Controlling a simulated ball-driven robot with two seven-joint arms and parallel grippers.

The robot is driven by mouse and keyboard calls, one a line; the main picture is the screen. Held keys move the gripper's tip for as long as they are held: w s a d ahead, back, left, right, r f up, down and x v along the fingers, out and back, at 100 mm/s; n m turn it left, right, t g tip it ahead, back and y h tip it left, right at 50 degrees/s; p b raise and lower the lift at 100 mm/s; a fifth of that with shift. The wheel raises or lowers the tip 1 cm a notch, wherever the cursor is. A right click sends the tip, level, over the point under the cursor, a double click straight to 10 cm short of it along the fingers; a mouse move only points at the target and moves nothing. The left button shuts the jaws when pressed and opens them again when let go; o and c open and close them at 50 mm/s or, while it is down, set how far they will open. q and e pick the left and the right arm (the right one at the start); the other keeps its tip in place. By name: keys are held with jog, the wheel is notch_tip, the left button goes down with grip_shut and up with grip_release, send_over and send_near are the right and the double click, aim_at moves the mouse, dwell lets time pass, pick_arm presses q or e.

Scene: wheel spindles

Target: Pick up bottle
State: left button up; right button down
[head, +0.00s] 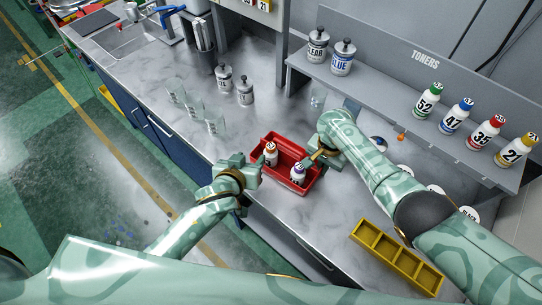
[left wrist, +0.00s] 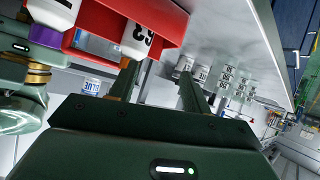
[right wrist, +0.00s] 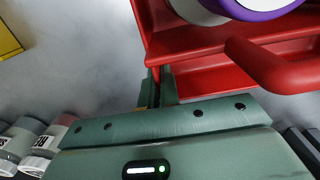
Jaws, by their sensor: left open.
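A red tray (head: 270,178) holds two white bottles. The other bottle (head: 298,173) has a purple cap. My left gripper (head: 256,168) is open beside the tray's left side. In the left wrist view its fingers (left wrist: 158,75) are apart and empty, with a numbered bottle (left wrist: 138,38) just beyond the left finger and the purple-capped bottle (left wrist: 50,20) further left. My right gripper (head: 313,157) is at the tray's right side.
A yellow compartment tray (head: 398,258) lies at the front right. A shelf (head: 405,95) with several toner bottles runs along the right.

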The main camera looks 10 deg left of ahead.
aim_at(268, 157)
pick_arm(q)
jog(key=s+d+r+m+t, duration=0.2)
jog(key=s+d, duration=0.1)
jog(key=s, duration=0.3)
jog(key=x, duration=0.5)
jog(key=shift+w+f, duration=0.2)
jog(key=shift+f, duration=0.2)
pick_arm(e)
jog(key=shift+w, duration=0.1)
pick_arm(q)
jog(key=x, duration=0.6)
jog(key=shift+s+d+f, duration=0.2)
jog(key=shift+d+f, duration=0.05)
grip_shut()
notch_tip(268, 157, up, 10)
jog(key=shift+r, duration=0.1)
pick_arm(e)
jog(key=c, duration=1.6)
grip_release()
